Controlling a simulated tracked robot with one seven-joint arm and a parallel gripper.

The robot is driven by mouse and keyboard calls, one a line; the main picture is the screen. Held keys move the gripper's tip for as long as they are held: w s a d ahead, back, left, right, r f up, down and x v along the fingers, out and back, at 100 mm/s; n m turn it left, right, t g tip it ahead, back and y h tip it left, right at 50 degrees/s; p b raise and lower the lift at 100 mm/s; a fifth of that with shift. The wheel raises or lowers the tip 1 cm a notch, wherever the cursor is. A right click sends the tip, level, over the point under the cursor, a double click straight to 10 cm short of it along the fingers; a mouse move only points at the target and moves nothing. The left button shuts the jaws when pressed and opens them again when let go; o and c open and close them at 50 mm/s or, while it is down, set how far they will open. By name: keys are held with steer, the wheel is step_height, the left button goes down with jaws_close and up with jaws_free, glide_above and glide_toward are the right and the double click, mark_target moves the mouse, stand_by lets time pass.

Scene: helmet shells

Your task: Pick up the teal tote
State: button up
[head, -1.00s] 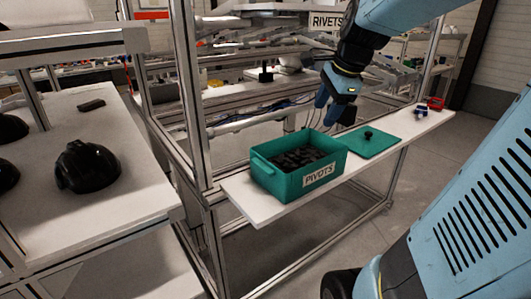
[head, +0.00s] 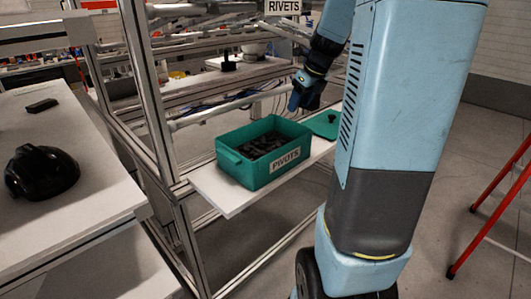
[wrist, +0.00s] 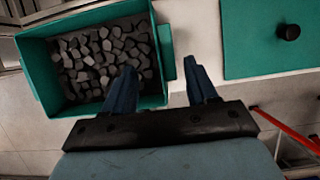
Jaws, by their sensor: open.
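The teal tote (head: 231,163) is an open bin labelled PIVOTS, standing upright on a white shelf and filled with dark pieces. My gripper (head: 303,99) is open and empty, above and to the right of the tote in the head view. In the wrist view the tote (wrist: 37,68) fills the upper left. My gripper (wrist: 165,82) has one blue finger over the tote's contents near its right wall and the other outside that wall. A small handle lug sticks out of that wall between the fingers. I cannot tell the finger height exactly.
A teal lid (head: 322,125) with a black knob lies on the shelf (head: 224,200) to the tote's right. A metal frame post (head: 146,90) stands close to the tote's left. A black helmet shell (head: 41,172) sits on the left table. Red legs (head: 487,205) stand at right.

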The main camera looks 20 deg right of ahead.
mark_target(294, 123)
steer(key=x, duration=0.3)
steer(key=shift+f, duration=0.15)
steer(key=shift+d+x, duration=0.15)
steer(key=shift+x, duration=0.7)
steer(key=shift+d+x, duration=0.2)
steer(key=shift+x, duration=0.65)
steer(key=shift+d+x, duration=0.15)
steer(key=shift+x, duration=0.75)
steer(key=shift+s+f, duration=0.15)
steer(key=shift+f, duration=0.2)
jaws_close()
